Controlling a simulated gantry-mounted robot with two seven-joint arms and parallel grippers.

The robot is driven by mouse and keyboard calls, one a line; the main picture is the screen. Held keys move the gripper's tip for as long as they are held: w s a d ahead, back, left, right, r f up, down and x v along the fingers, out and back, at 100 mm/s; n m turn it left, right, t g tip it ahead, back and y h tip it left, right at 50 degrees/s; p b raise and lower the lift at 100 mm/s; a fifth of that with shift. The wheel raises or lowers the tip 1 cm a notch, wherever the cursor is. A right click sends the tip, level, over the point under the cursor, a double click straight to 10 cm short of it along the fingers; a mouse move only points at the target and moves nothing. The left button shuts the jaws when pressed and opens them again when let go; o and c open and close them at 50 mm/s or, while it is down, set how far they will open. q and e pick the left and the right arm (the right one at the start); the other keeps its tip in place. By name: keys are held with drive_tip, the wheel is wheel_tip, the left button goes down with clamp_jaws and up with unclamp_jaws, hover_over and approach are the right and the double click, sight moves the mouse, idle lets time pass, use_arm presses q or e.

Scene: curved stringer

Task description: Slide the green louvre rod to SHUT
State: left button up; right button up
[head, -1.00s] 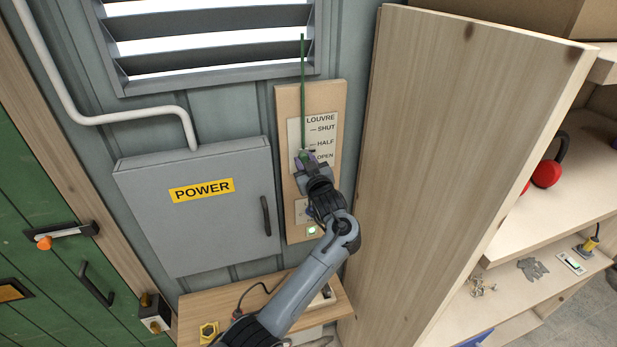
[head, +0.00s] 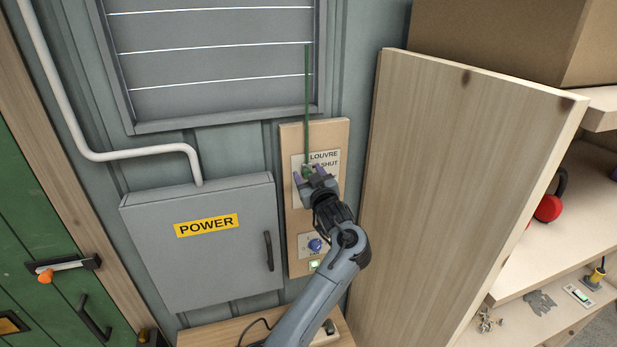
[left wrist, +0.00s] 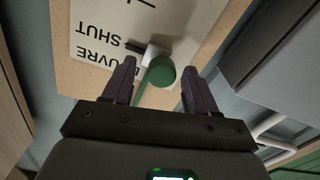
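The green louvre rod (head: 307,100) runs upright from the louvre down to a green knob (left wrist: 161,72) on the wooden louvre panel (head: 341,135). In the left wrist view the knob's white block (left wrist: 152,52) lines up with the dark SHUT mark (left wrist: 134,46). My left gripper (head: 307,174) is at the knob. In the left wrist view its fingers (left wrist: 158,88) are spread, one on each side of the knob, with gaps visible. The louvre slats (head: 215,60) are closed, with only thin bright lines between them. My right gripper is out of view.
A grey POWER box (head: 205,250) stands left of the panel. A blue knob (head: 315,245) and a lit green switch (head: 314,265) sit lower on the panel. A tall wooden board (head: 465,180) rises close on the right, with shelves (head: 560,240) beyond.

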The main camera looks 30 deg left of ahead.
use_arm(q)
drive_tip(key=b+v, duration=0.3)
drive_tip(key=v, duration=0.8)
idle(0.5)
